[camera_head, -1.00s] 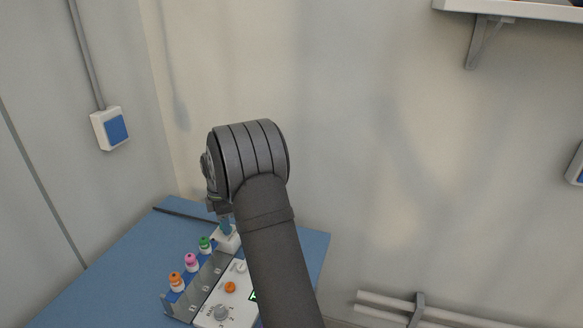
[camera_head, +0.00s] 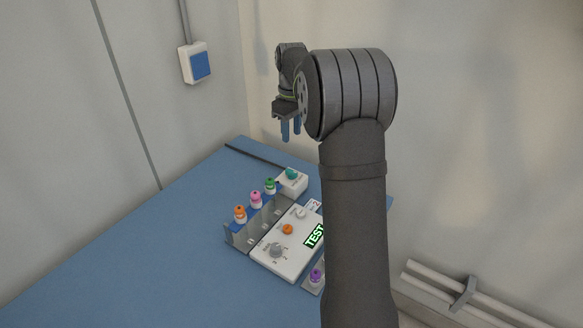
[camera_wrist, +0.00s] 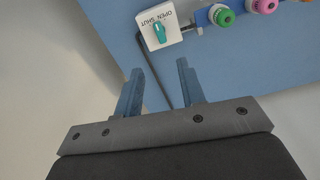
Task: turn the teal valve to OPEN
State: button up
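The teal valve (camera_head: 291,173) sits on a white block (camera_head: 295,187) at the back of the blue table. In the wrist view the teal handle (camera_wrist: 160,33) lies slightly slanted on the white face, beside the printed words OPEN and SHUT, which appear upside down. I cannot tell for sure which word it points at. My gripper (camera_head: 291,130) is raised above the block, apart from it, fingers down. In the wrist view my gripper (camera_wrist: 160,72) has its two blue fingers spread, with nothing between them.
A rack (camera_head: 260,222) with orange, pink and green-capped vials stands beside the block. A white panel (camera_head: 283,258) has a grey knob, an orange button and a lit TEST display (camera_head: 314,236). A purple-capped vial (camera_head: 316,276) is near my arm. The table's left part is clear.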

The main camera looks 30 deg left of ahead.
aim_at(291, 171)
notch_tip(291, 171, down, 14)
jog(key=shift+f, duration=0.1)
dwell(0.4)
